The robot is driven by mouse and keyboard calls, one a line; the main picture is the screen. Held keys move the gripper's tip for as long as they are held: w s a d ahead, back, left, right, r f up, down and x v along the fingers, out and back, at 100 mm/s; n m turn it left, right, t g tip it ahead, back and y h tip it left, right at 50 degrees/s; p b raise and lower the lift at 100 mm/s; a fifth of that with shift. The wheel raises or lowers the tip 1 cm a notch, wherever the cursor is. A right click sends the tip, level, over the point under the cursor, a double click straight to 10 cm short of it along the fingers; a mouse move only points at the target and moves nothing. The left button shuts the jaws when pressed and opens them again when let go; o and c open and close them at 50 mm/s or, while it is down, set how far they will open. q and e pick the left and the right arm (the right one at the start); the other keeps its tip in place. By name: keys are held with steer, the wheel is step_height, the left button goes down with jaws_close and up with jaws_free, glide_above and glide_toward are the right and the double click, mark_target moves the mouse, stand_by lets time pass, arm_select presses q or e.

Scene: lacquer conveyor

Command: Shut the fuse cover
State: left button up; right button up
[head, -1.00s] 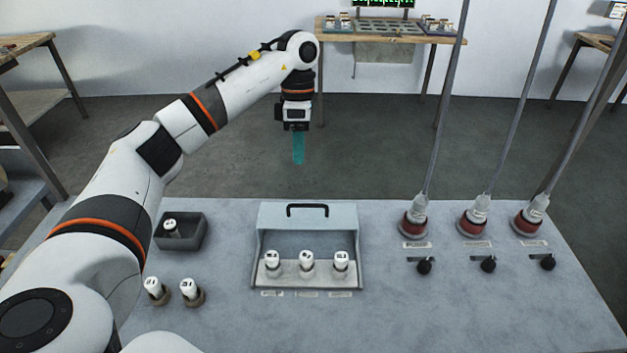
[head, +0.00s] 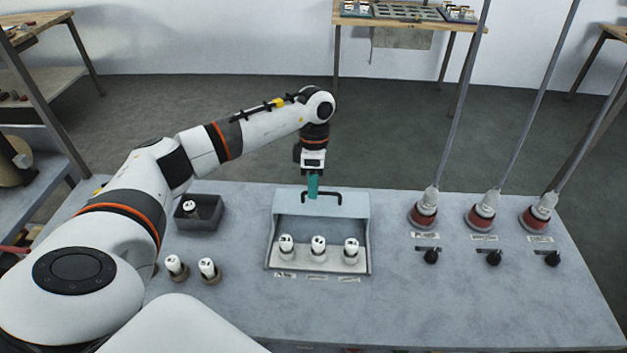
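The fuse cover (head: 346,205) is the grey lid of the fuse box (head: 274,244). It stands raised at the back, with a black bar handle on it, and the box front is open. Three white fuses (head: 318,244) stand in a row inside. My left gripper (head: 313,193) points down at the cover's handle, its teal fingers overlapping the handle's left part. I cannot tell whether the fingers touch the handle or whether they are apart. My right gripper is not in view.
A dark tray (head: 215,214) with one fuse stands left of the box. Two fuses in holders (head: 208,270) stand in front of it. Several red-based plugs (head: 424,214) with rising cables and black knobs (head: 431,257) are at right. The table's front is clear.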

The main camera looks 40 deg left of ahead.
arm_select(q)
steer(key=shift+c, duration=0.2)
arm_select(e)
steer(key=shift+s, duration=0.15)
arm_select(q)
jaws_close()
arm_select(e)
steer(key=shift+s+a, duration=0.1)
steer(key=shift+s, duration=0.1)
arm_select(q)
steer(key=shift+s, duration=0.1)
steer(key=s+d, duration=0.5)
steer(key=s, duration=0.4)
steer(key=shift+d, duration=0.3)
steer(key=shift+o, duration=0.2)
jaws_free()
